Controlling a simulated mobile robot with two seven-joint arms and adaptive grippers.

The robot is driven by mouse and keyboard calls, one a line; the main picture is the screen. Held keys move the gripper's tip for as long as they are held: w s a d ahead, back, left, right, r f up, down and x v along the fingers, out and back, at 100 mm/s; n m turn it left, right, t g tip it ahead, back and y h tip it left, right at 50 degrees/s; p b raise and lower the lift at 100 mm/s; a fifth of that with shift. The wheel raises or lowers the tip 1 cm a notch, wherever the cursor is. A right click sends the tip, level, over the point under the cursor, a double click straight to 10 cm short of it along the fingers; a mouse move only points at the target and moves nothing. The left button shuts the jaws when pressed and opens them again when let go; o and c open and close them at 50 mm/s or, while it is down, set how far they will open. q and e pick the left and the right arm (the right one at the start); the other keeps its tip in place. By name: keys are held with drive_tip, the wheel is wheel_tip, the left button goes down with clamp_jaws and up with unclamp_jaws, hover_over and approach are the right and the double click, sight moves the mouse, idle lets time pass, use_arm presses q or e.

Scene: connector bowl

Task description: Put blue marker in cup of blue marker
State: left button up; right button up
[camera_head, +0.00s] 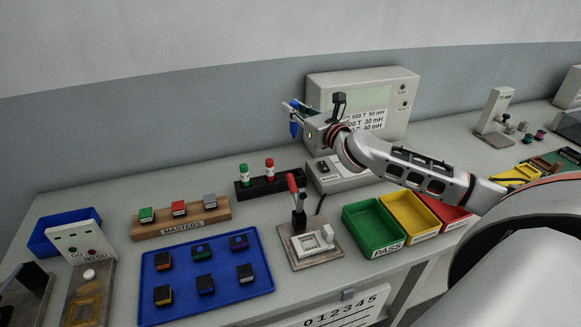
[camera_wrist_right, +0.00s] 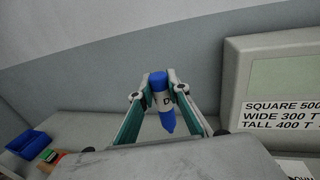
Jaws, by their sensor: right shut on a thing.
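My right gripper (camera_head: 293,109) is shut on the blue marker (camera_head: 294,130) and holds it high above the table, left of the grey test instrument. In the right wrist view the blue marker (camera_wrist_right: 160,92) sits between the two fingertips (camera_wrist_right: 160,80), with its narrower end pointing down. A black marker rack (camera_head: 291,182) stands on the table below the gripper. A green marker (camera_head: 243,175) and a red marker (camera_head: 269,169) stand upright in it, and its right part is bare. The cup openings are too small to make out. My left gripper is not in view.
The grey instrument (camera_head: 391,83) stands right behind the gripper. A press with a red handle (camera_head: 292,184) stands in front of the rack. A wooden masters block (camera_head: 216,216), a blue tray (camera_head: 215,295) and a green bin (camera_head: 372,238) are nearby.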

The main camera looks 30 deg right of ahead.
sight(296, 132)
drive_tip(key=f, duration=0.7)
drive_tip(key=shift+s, duration=0.25)
wheel_tip(296, 132, down, 10)
drive_tip(key=shift+w+f+b, duration=0.1)
drive_tip(key=shift+f+b, duration=0.1)
drive_tip(key=shift+b, duration=0.7)
drive_tip(key=shift+f, duration=0.15)
drive_tip(key=o, duration=0.9)
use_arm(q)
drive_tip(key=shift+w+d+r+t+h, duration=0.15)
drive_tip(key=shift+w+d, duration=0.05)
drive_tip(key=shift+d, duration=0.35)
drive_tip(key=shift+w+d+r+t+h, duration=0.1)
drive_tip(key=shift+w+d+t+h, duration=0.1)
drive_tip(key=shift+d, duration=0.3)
